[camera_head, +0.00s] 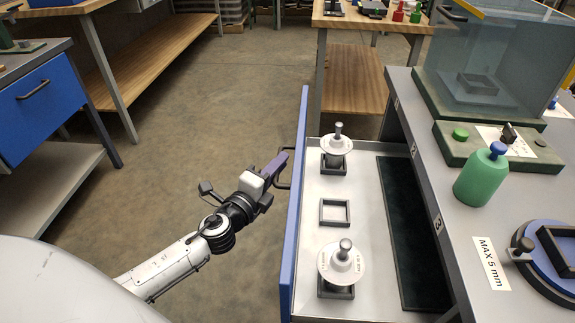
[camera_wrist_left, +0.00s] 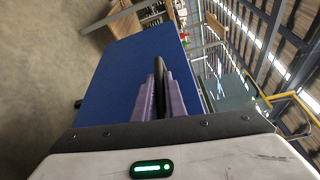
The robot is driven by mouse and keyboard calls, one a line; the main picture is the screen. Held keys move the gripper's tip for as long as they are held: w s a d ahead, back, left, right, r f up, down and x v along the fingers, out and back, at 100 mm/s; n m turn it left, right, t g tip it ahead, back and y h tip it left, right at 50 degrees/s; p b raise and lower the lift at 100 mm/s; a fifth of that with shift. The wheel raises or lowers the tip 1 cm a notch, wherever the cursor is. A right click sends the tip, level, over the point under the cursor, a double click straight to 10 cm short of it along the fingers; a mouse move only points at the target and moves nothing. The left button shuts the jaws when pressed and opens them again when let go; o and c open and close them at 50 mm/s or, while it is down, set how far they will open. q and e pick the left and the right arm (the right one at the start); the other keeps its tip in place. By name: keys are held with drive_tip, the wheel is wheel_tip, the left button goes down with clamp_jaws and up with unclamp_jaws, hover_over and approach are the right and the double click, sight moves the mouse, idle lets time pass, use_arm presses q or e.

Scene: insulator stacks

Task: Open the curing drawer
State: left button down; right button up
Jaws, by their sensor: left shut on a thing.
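The curing drawer (camera_head: 375,298) stands pulled out from the grey bench in the head view, with its blue front panel (camera_head: 294,220) on the left. Inside it are two white insulator discs on dark square holders, one farther back (camera_head: 337,146) and one nearer (camera_head: 341,262), with an empty dark square frame (camera_head: 335,213) between them. My left gripper (camera_head: 279,168), with purple fingers, is at the outside of the front panel, shut on the dark drawer handle (camera_head: 287,184). In the left wrist view the purple fingers (camera_wrist_left: 163,92) close around the dark handle bar, in front of the blue panel (camera_wrist_left: 125,75). My right gripper is not in view.
The grey bench top (camera_head: 462,230) at the right holds a green bottle (camera_head: 482,177), a clear box (camera_head: 495,60), a blue round fixture (camera_head: 550,255) and a MAX 5 mm label (camera_head: 491,263). A blue-drawer bench (camera_head: 38,100) stands at the left. Open floor (camera_head: 215,110) lies between.

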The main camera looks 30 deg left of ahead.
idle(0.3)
use_arm(q)
drive_tip(key=c, duration=1.8)
unclamp_jaws()
drive_tip(key=shift+s, duration=0.1)
drive_tip(key=shift+s+d+r+b, duration=0.1)
drive_tip(key=shift+s+r+b, duration=0.1)
drive_tip(key=shift+s, duration=2.35)
drive_tip(key=shift+s+d+r+b, duration=0.1)
drive_tip(key=shift+s+r+b, duration=0.05)
drive_tip(key=shift+s, duration=2.4)
